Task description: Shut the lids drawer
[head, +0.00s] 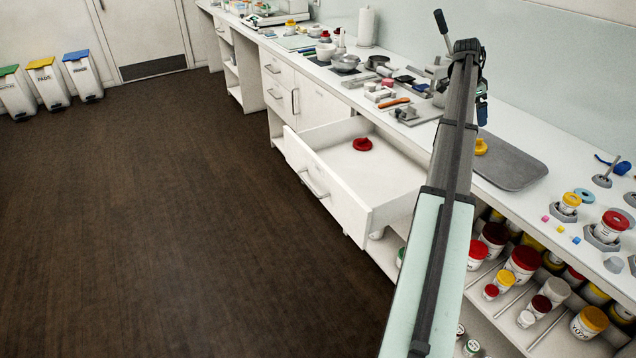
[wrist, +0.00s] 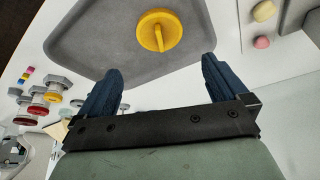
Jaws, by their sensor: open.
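The white drawer (head: 318,188) stands pulled well out of the counter's front, with a bar handle (head: 315,184) on its face. A red lid (head: 362,144) lies inside it towards the back. I cannot read a label on the drawer. My gripper (wrist: 162,70) is open and empty, with its blue fingers wide apart. It is above the counter by the grey tray (wrist: 92,65), away from the drawer. In the head view my arm partly hides it. A yellow lid (wrist: 159,30) lies on the tray ahead of the fingers.
The white counter (head: 575,150) carries jars, small tools and a scale. Open shelves with several jars (head: 523,262) lie below, right of the drawer. Closed drawers (head: 277,92) are further left. The dark floor (head: 170,210) in front of the drawer is clear.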

